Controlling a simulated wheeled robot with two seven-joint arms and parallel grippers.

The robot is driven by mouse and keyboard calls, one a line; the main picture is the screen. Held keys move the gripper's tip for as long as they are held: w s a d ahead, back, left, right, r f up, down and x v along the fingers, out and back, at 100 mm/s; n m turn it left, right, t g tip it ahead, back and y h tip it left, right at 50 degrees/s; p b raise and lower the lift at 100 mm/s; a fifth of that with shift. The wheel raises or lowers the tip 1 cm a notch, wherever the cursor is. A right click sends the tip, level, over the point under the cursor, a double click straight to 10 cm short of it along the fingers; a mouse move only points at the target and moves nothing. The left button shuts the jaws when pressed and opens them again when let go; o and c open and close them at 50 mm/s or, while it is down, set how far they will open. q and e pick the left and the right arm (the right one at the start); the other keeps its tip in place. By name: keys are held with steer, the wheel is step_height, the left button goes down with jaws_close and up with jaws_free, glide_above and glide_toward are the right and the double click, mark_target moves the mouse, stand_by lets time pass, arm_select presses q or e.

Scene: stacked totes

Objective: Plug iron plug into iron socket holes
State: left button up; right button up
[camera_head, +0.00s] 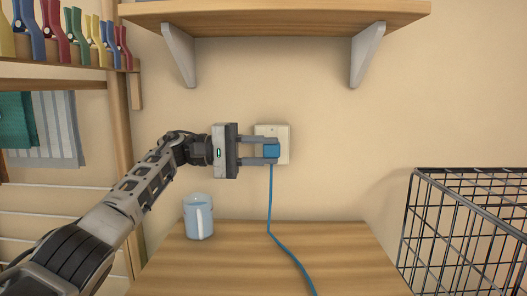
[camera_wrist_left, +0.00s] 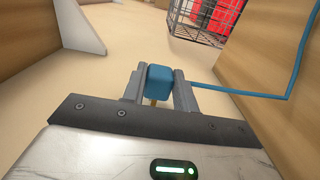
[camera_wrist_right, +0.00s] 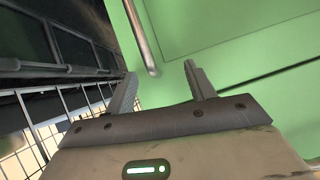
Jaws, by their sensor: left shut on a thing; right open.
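The blue iron plug (camera_head: 271,151) is between the fingertips of my left gripper (camera_head: 272,150), which is shut on it. It also shows in the left wrist view (camera_wrist_left: 159,82), where a small brass-coloured part sticks out at its near side. A blue cord (camera_head: 270,205) hangs from the plug to the wooden top. The cream socket plate (camera_head: 284,134) is on the wall, and the plug overlaps its lower part in the head view. The holes are hidden, and I cannot tell whether the plug touches the plate. My right gripper (camera_wrist_right: 160,82) is open and empty, facing a green surface.
A wooden shelf (camera_head: 280,15) with brackets is above. A black wire basket (camera_head: 465,230) is at the right. Coloured pegs (camera_head: 80,30) hang at upper left.

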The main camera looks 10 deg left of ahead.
arm_select(q)
steer(key=shift+w+a+r+p, duration=0.1)
steer(key=shift+w+p, duration=0.3)
steer(key=shift+p, duration=0.2)
steer(key=shift+w+a+r+p, duration=0.1)
steer(key=shift+w+p, duration=0.3)
steer(key=shift+p, duration=0.15)
arm_select(e)
steer(key=shift+r, duration=1.25)
arm_select(q)
steer(key=shift+w+p, duration=0.25)
steer(key=shift+p, duration=0.4)
arm_select(e)
steer(key=shift+r, duration=0.6)
arm_select(q)
steer(key=o, duration=1.1)
steer(key=shift+f, duration=0.2)
arm_select(e)
steer(key=shift+f, duration=0.1)
arm_select(q)
steer(key=shift+o, duration=0.2)
